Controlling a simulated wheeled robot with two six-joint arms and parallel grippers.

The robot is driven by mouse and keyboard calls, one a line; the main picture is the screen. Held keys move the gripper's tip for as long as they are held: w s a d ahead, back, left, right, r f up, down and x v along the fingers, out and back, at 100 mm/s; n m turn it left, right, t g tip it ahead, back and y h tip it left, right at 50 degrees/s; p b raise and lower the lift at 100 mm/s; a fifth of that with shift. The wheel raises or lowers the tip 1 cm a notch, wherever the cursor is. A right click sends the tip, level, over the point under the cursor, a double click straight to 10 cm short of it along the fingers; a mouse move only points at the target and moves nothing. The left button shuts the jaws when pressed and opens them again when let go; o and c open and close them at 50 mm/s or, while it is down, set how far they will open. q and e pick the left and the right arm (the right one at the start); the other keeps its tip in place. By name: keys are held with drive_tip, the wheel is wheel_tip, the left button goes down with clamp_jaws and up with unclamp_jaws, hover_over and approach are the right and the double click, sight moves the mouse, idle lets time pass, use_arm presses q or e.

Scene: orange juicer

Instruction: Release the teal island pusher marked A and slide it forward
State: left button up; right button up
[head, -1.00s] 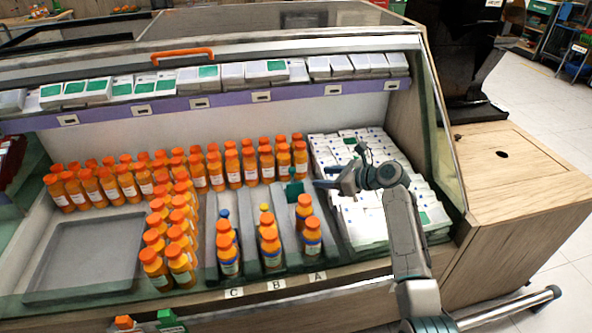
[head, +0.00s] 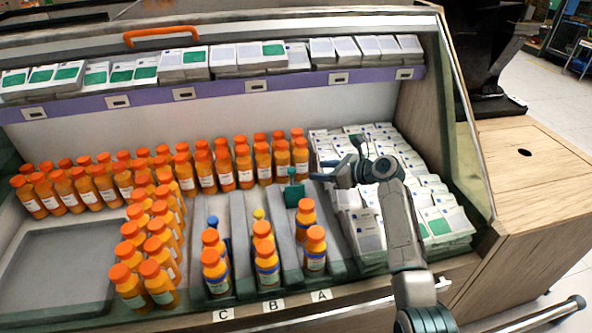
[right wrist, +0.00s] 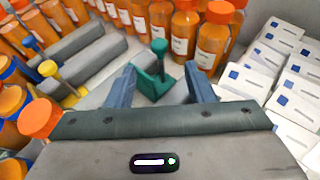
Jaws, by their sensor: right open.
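The teal pusher (head: 294,188) stands at the back of lane A, behind two orange bottles (head: 314,246). My left gripper is not in view.
Lane B has a yellow pusher (head: 258,214) and lane C a blue pusher (head: 213,222), each behind bottles. Grey dividers (head: 240,240) separate the lanes. Rows of orange bottles (head: 220,168) stand behind. White boxes (head: 440,225) fill the right side. An empty tray (head: 60,262) is at left.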

sight(293, 170)
drive_tip(key=b+x, duration=0.1)
drive_tip(key=x, duration=0.7)
drive_tip(key=shift+w+a+f, duration=0.1)
drive_tip(key=shift+a+f, duration=0.1)
drive_tip(key=shift+a, duration=0.15)
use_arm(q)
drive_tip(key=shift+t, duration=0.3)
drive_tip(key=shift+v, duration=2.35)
use_arm(e)
drive_tip(key=shift+w+a+f, duration=0.2)
drive_tip(key=shift+w+a, duration=0.1)
drive_tip(key=shift+a, duration=0.15)
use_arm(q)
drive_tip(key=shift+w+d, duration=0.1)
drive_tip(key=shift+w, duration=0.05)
use_arm(e)
clamp_jaws()
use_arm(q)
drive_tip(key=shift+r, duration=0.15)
